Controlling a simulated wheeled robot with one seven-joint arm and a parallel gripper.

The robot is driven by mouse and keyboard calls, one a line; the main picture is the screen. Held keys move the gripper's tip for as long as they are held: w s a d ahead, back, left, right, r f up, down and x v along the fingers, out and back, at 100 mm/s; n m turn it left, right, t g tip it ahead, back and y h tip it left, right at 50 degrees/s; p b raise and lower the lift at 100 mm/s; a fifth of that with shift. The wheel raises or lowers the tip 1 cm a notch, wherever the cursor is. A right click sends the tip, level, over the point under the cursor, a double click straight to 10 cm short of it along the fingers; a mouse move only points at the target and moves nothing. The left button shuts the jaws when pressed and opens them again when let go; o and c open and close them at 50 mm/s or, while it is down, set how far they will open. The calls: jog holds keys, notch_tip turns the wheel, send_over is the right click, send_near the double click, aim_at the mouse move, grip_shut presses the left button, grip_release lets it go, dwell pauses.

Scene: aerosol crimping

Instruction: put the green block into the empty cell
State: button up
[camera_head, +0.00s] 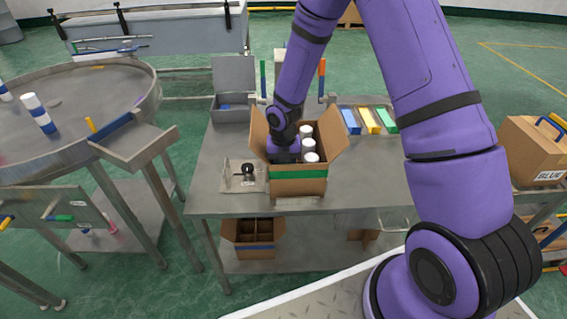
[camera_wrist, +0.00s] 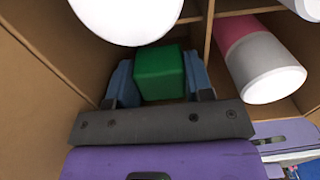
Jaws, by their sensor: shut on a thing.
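The green block (camera_wrist: 160,73) sits between the two blue fingers of my gripper (camera_wrist: 158,85) in the wrist view. My gripper is shut on it, down inside an open cardboard box (camera_head: 298,187) with a green band. The block is hidden in the head view, where my gripper (camera_head: 284,155) reaches into the left part of the box. Cardboard dividers (camera_wrist: 207,32) split the box into cells. A white can (camera_wrist: 128,12) stands just beyond the block, and a pink, grey and white can (camera_wrist: 262,62) stands in a cell to the right. I cannot tell whether the block touches the floor.
White-topped cans (camera_head: 310,157) fill the right side of the box, and its flaps stand open. Blue, yellow and green bins (camera_head: 369,120) lie behind it to the right. A small fixture (camera_head: 243,173) is at its left. A box marked BLUE (camera_head: 535,150) stands far right.

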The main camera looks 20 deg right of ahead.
jog(key=o, duration=1)
notch_tip(320, 180, up, 11)
jog(key=shift+d+f, duration=0.1)
dwell(0.5)
